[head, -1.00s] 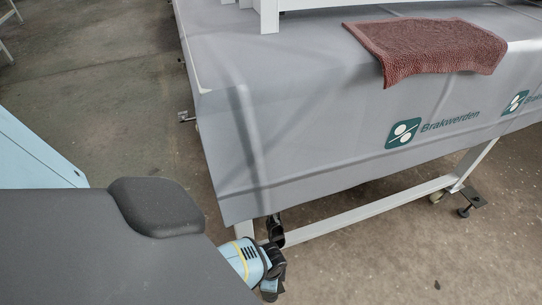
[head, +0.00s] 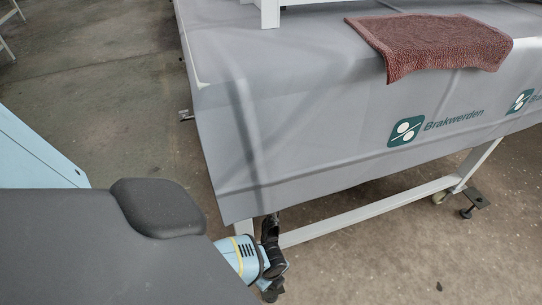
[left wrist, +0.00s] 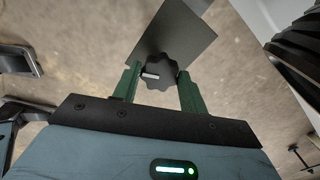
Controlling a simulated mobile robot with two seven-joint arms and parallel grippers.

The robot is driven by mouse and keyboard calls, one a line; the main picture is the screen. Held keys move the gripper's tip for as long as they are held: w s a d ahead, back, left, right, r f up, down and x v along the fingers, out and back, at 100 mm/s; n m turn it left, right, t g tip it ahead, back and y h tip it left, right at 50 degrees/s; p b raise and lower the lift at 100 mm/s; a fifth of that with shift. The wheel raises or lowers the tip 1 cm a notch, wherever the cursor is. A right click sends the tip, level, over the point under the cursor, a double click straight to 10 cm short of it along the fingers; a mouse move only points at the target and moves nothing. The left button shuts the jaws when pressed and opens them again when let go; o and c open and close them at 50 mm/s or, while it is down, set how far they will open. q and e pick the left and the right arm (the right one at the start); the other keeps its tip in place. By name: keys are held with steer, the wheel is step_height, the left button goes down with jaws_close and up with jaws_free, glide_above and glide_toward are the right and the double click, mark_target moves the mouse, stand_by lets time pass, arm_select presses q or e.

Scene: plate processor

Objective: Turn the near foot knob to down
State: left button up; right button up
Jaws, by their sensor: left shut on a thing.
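The near foot knob (left wrist: 160,72) is black and lobed, with a short white mark pointing left in the left wrist view. It sits in front of a dark square plate (left wrist: 185,35). The two green fingers of my left gripper (left wrist: 158,82) are on either side of the knob and shut on it. In the head view my left wrist is low beside the near table leg (head: 245,228). The left fingers and the knob cannot be made out there. My right gripper is in neither view.
A grey cover (head: 300,110) with a logo hangs over the table and down its side. A brown towel (head: 430,42) lies on its edge. Open floor (head: 400,250) lies in front.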

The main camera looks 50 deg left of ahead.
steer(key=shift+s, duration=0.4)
arm_select(q)
steer(key=o, duration=1)
steer(key=shift+c, duration=0.2)
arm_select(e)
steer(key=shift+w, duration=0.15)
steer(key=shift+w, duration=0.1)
arm_select(q)
steer(key=shift+r, duration=0.1)
steer(key=shift+r+p, duration=0.3)
steer(key=shift+r, duration=0.05)
step_height(320, 180, up, 6)
steer(key=p, duration=0.3)
steer(key=shift+r+p, duration=0.45)
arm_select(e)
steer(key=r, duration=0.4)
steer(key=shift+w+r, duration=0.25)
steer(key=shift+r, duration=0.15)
